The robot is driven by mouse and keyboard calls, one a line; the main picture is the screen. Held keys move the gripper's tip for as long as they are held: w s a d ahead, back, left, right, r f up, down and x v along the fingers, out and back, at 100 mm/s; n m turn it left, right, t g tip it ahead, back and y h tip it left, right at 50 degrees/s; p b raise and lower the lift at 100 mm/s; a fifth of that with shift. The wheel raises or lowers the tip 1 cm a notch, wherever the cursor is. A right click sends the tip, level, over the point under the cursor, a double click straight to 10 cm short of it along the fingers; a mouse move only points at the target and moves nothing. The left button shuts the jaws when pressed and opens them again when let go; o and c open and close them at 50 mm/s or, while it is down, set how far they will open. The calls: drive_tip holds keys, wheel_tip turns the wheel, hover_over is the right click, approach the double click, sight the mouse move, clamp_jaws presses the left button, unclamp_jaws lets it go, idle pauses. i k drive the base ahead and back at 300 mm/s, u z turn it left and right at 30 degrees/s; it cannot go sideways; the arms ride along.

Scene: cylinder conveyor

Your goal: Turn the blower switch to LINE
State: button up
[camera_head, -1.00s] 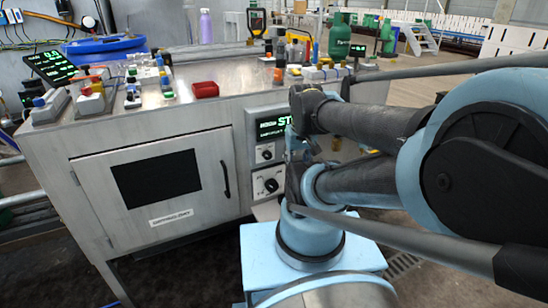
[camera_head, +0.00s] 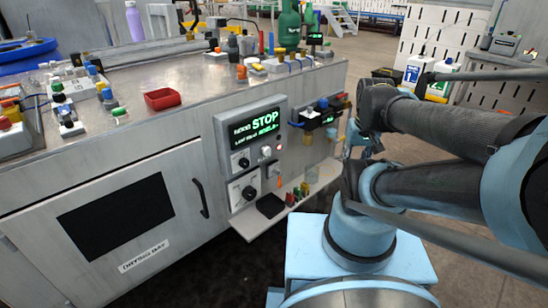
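The control panel (camera_head: 255,150) is on the right part of the metal cabinet's front. Its dark display (camera_head: 255,127) shows STOP in green letters, with smaller text below. Under the display are an upper rotary knob (camera_head: 241,161) and a larger lower knob (camera_head: 246,191). Their labels are too small to read, so I cannot tell which is the blower switch or where it points. My arm (camera_head: 425,150) is to the right of the panel. Its far end is folded behind its own links, and the gripper's fingers cannot be made out. Nothing of mine touches the knobs.
A small shelf (camera_head: 305,183) with a black pad and small coloured items juts out below the panel. A cabinet door with a black handle (camera_head: 201,198) is left of it. A red tray (camera_head: 167,98) lies on top. The space directly before the panel looks free.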

sight(244, 163)
drive_tip(key=z, duration=0.65)
drive_tip(key=k, duration=1.5)
drive_tip(key=u, duration=2.1)
